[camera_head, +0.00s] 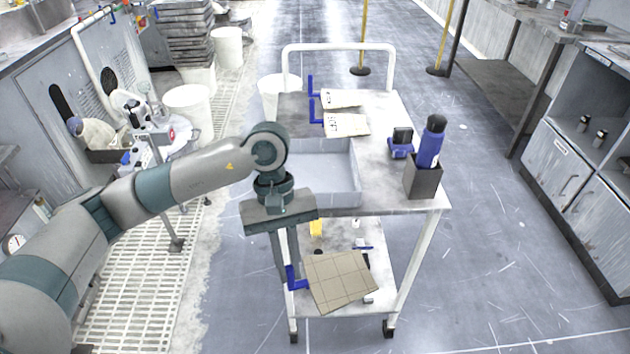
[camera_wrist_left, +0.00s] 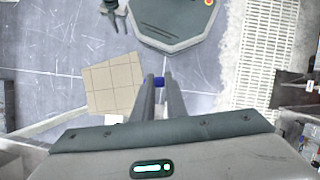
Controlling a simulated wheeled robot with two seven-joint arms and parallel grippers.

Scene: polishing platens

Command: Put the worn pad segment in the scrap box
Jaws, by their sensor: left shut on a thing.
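My left gripper (camera_head: 291,264) points down in front of the cart and is shut on the blue tab (camera_head: 296,278) of a tan, grid-grooved pad segment (camera_head: 342,281). The segment hangs to the right of the fingers, clear of the floor. In the left wrist view the segment (camera_wrist_left: 113,86) lies left of the fingertips (camera_wrist_left: 159,84). A shallow grey, open box (camera_head: 328,178) on the cart top looks empty; part is hidden behind my left wrist. I cannot tell if it is the scrap box. A small dark shape that looks like my right gripper (camera_wrist_left: 112,18) shows in the wrist view.
The white cart (camera_head: 385,202) also carries two pale pad segments with blue tabs (camera_head: 345,125), a blue device (camera_head: 401,145) and a blue bottle (camera_head: 432,142) in a dark holder (camera_head: 423,180). White bins (camera_head: 190,110) stand at left. Floor right of the cart is clear.

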